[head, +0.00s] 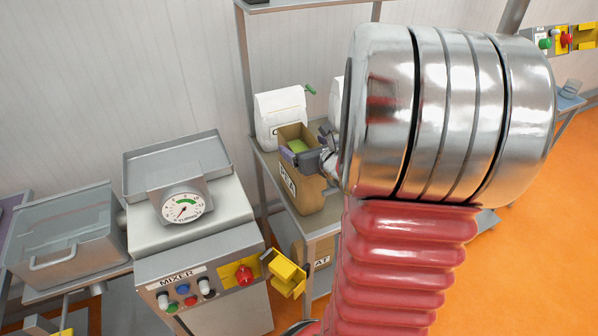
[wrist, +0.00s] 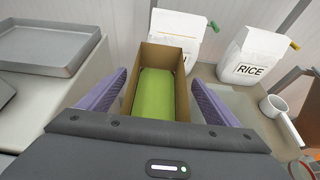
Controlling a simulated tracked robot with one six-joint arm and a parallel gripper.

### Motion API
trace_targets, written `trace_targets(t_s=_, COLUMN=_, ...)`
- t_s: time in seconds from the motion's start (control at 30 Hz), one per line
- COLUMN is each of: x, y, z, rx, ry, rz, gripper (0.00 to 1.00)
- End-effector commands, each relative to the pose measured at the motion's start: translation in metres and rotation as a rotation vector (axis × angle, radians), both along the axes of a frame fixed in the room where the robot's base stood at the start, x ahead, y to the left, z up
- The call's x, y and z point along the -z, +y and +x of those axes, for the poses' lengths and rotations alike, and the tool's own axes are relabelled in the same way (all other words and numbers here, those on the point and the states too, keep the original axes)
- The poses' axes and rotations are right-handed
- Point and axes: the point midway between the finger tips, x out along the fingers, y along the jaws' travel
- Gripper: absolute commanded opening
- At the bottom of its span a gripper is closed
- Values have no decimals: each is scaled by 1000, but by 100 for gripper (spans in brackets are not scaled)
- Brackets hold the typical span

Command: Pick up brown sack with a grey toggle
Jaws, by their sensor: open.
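A brown open-topped container (head: 312,196) with a partly covered label and green contents stands on the upper shelf in the head view. In the wrist view the brown container (wrist: 178,55) is centred. My gripper (wrist: 160,78) is open, with one purple finger on each side of the container; I cannot tell whether they touch it. In the head view my gripper (head: 298,158) is at the container's top, partly hidden by my arm. Another brown item (head: 322,250), with a label ending in "AT", is on the lower shelf, mostly hidden. No grey toggle can be made out.
A white sack (head: 279,108) with a green toggle stands behind the container. A white rice sack (wrist: 254,62) with a yellow toggle and a white cup (wrist: 272,106) are to the right. The mixer (head: 190,235) and a yellow switch box (head: 287,275) stand left of the shelf.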

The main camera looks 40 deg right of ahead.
Motion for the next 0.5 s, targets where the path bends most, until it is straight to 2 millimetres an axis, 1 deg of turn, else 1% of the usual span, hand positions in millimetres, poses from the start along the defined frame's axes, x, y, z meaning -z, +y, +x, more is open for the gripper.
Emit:
trace_targets(t_s=0.17, x=5, y=-3, z=6, rx=-1, ry=-1, rz=1, gripper=84)
trace_targets(t_s=0.5, x=6, y=-7, z=3, rx=10, ry=-1, rz=0, gripper=84)
